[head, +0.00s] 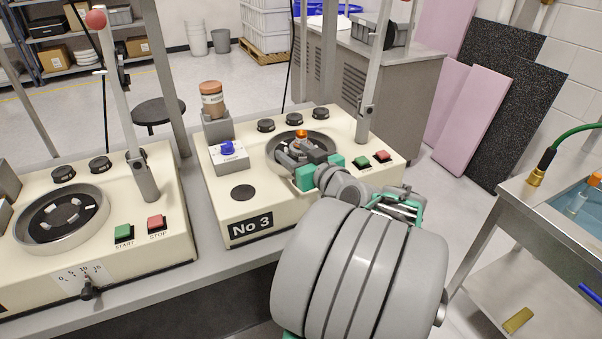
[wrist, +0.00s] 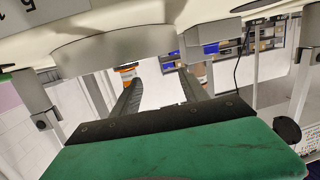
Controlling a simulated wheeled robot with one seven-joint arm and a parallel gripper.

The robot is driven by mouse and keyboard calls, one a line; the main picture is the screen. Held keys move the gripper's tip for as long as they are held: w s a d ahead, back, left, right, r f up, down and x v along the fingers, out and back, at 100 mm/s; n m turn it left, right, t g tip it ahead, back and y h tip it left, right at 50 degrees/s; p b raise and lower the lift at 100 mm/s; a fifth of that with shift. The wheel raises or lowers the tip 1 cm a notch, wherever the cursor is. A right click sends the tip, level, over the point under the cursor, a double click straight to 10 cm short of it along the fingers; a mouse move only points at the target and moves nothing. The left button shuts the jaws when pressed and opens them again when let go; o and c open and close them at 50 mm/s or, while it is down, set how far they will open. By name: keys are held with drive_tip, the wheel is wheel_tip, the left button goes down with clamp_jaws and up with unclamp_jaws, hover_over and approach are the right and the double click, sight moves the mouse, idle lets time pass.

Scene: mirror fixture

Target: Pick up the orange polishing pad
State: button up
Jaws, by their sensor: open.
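A small orange piece (head: 301,134), which looks like the orange polishing pad, tops a pale block in the round dark bowl (head: 327,142) of the machine marked No 3. My gripper (head: 298,153) reaches over this bowl from the front right, its fingers close in front of the orange piece. In the wrist view my gripper (wrist: 160,76) is open, with a clear gap between the fingers. An orange patch (wrist: 127,71) shows beside the left fingertip there; I cannot tell if they touch. The pad's lower part is hidden by the fingers.
On the No 3 machine (head: 240,208) stand a brown jar (head: 212,103), a blue knob (head: 227,148) and several black knobs. Upright posts rise beside the bowl. A second machine (head: 160,238) stands at left, and a sink (head: 560,215) at right.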

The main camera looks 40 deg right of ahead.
sight(304, 135)
drive_tip(key=s+d, duration=0.1)
drive_tip(key=s+d+m+h, duration=0.1)
drive_tip(key=d, duration=0.1)
drive_tip(key=s+d+t+h, duration=0.1)
drive_tip(key=d, duration=0.1)
drive_tip(key=shift+b, duration=0.3)
drive_tip(key=x, duration=0.2)
drive_tip(key=p+x, duration=0.1)
drive_tip(key=x, duration=0.4)
drive_tip(key=shift+w+a+r+p, duration=0.1)
drive_tip(key=shift+w+r+p, duration=0.2)
drive_tip(key=shift+p, duration=0.05)
drive_tip(key=shift+c, duration=0.3)
clamp_jaws()
